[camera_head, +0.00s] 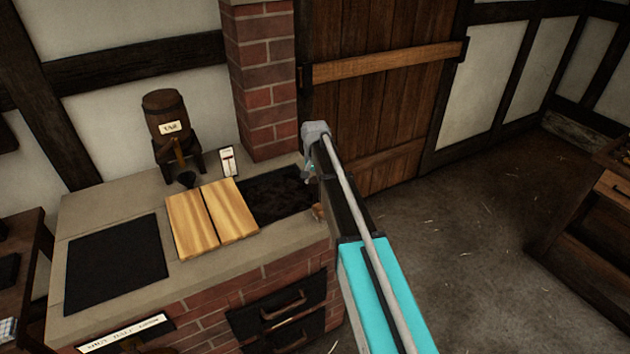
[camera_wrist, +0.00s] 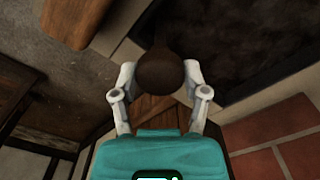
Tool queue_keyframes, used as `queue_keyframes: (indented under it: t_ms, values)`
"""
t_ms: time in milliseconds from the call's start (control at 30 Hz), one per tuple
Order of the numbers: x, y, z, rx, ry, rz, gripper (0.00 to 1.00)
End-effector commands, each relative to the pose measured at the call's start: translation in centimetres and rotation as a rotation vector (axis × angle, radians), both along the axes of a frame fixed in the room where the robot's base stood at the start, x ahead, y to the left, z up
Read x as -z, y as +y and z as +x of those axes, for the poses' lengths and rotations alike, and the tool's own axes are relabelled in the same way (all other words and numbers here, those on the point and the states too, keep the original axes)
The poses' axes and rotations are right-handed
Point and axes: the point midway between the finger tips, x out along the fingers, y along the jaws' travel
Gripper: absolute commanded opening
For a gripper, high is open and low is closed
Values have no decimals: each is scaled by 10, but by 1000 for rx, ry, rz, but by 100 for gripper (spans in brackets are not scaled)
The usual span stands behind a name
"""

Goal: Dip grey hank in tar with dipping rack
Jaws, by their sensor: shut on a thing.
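In the wrist view my gripper (camera_wrist: 160,76) has its two fingers on either side of a dark brown rounded knob (camera_wrist: 163,72), and is shut on it. A dark shaft runs from the knob toward the top of that view. In the head view my gripper (camera_head: 313,172) is at the right end of a dark, rough-surfaced opening (camera_head: 270,196) in the stone counter, mostly hidden by my arm. I cannot tell whether the knob belongs to the dipping rack. I cannot make out the grey hank. A cask labelled tar (camera_head: 163,110) stands on the counter's back left.
Two pale wooden boards (camera_head: 212,217) lie left of the opening. A black plate (camera_head: 115,262) is set farther left. A small white gauge (camera_head: 228,161) stands behind the boards. A brick pillar (camera_head: 264,85) rises behind. Open floor (camera_head: 470,240) lies right; a wooden bench (camera_head: 590,250) stands beyond.

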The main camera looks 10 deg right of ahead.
Motion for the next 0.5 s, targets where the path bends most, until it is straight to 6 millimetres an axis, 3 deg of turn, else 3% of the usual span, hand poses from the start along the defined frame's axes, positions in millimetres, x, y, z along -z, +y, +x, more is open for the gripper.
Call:
queue_keyframes:
  t_ms: [33, 500]
  values:
    - [-10, 0, 0, 0, 0, 0, 0]
    - [-52, 0, 1, 0, 0, 1, 0]
